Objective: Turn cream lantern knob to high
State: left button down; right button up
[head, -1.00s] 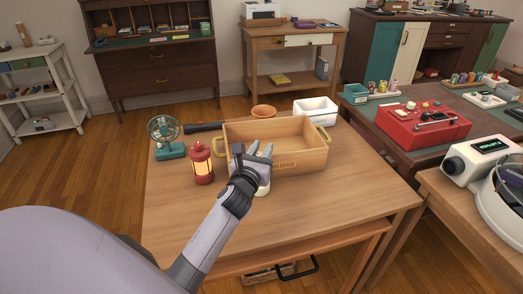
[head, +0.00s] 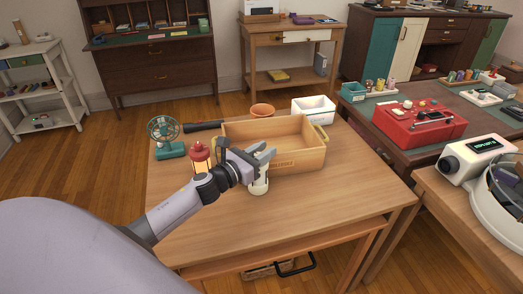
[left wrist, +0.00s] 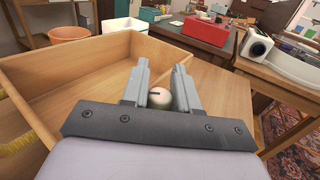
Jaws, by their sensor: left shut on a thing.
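The cream lantern (head: 260,187) stands upright on the wooden table, in front of the wooden crate. Its upper part is mostly hidden by my left gripper in the head view. My left gripper (head: 263,160) is at the lantern's top, its fingers pointing right. In the left wrist view the round cream knob (left wrist: 161,99), with a short dark mark, sits between the fingers of my left gripper (left wrist: 162,82), which is shut on it. I cannot read the knob's setting. My right gripper is not in view.
The open wooden crate (head: 302,158) is close behind the gripper. A lit red lantern (head: 200,157), partly behind my left arm, and a teal fan (head: 166,138) stand to the left. A terracotta pot (head: 262,111) and white bin (head: 314,108) are behind the crate. The table's front is clear.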

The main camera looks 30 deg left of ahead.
pick_arm(q)
jog(key=m+h+b, duration=0.2)
jog(key=h, duration=0.1)
jog(key=shift+f+g, duration=0.3)
jog(key=shift+g, duration=0.1)
jog(key=m+g+h+b, duration=0.1)
jog(key=h+b, duration=0.1)
jog(key=m+g+h+b, duration=0.1)
jog(key=h+b, duration=0.1)
jog(key=b, duration=0.1)
jog(key=shift+s+d+m, duration=0.1)
jog(key=shift+d+m, duration=0.25)
jog(key=shift+m, duration=0.05)
jog(key=shift+r+m+g+h+b, duration=0.1)
jog(key=shift+m+g+h+b, duration=0.35)
jog(key=shift+b, duration=0.35)
jog(key=shift+s+d+r+m+g+h+b, duration=0.15)
jog(key=shift+m+g+h+b, duration=0.25)
jog(key=shift+b, duration=0.2)
jog(key=shift+h, duration=0.25)
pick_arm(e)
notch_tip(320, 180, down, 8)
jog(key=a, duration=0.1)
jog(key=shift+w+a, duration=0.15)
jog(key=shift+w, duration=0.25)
pick_arm(q)
jog(key=shift+r, duration=0.1)
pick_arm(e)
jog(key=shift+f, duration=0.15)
